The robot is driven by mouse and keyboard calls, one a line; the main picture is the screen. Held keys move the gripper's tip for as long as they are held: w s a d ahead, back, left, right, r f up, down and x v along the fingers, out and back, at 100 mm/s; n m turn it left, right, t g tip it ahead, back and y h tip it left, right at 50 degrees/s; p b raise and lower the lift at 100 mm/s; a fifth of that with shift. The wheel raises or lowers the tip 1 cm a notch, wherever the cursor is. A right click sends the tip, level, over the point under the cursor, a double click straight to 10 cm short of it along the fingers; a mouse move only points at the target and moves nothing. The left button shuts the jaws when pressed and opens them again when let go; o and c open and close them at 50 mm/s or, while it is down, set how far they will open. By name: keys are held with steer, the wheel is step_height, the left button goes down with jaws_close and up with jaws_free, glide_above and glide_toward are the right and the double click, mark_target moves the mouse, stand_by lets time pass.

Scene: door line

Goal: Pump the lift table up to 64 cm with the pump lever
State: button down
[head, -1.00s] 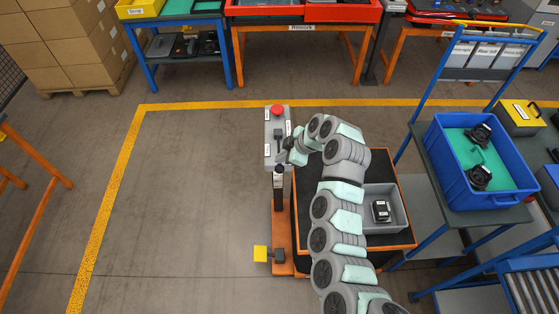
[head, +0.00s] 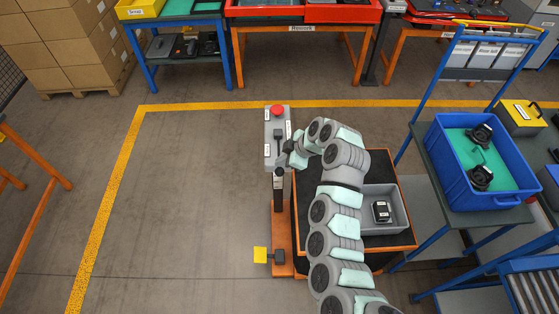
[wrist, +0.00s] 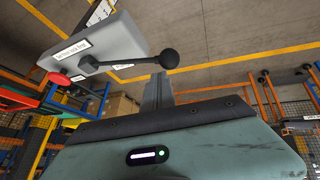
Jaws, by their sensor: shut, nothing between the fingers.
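The lift table is a black platform with an orange rim (head: 392,246), low on the floor and partly hidden by my arm. A grey control panel (head: 270,130) with a red button stands at its upper left corner. The pump lever has a black ball knob; in the wrist view the knob (wrist: 168,58) shows at the end of a dark rod from the panel. My gripper (head: 284,160) is shut and empty beside the panel's lower end. In the wrist view its fingertips (wrist: 158,78) lie just below the knob; whether they touch it is unclear. No height reading is legible.
A grey bin (head: 400,222) with a dark part sits on the platform. A yellow pedal (head: 260,254) juts out at the table's lower left. A blue crate (head: 480,195) on a cart stands close on the right. The floor to the left is clear within yellow lines.

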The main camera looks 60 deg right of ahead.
mark_target(281, 169)
steer(key=shift+s+a+f+b, duration=0.15)
steer(key=shift+a+f+b, duration=0.1)
steer(key=shift+f+b, duration=0.45)
steer(key=shift+s+a+f+b, duration=0.1)
steer(key=shift+a+f+b, duration=0.15)
steer(key=shift+f+b, duration=0.45)
stand_by(1.8)
steer(key=shift+f, duration=0.1)
steer(key=shift+w+d+r+b, duration=0.15)
steer(key=shift+d+r, duration=0.1)
steer(key=shift+r, duration=0.5)
steer(key=shift+w+d+r+b, duration=0.1)
steer(key=shift+d+r, duration=0.2)
steer(key=shift+r, duration=0.5)
steer(key=shift+w+d+r+b, duration=0.15)
steer(key=shift+d+r, duration=0.1)
steer(key=shift+r, duration=0.5)
steer(key=shift+w+d+r, duration=0.1)
steer(key=shift+d+r, duration=0.05)
steer(key=shift+r, duration=0.35)
steer(key=shift+w+d+r, duration=0.1)
steer(key=shift+d+r, duration=0.05)
steer(key=shift+r, duration=0.35)
steer(key=r, duration=0.1)
steer(key=d+r, duration=0.1)
steer(key=r, duration=0.2)
steer(key=shift+w+d+r, duration=0.25)
steer(key=shift+w+r, duration=0.1)
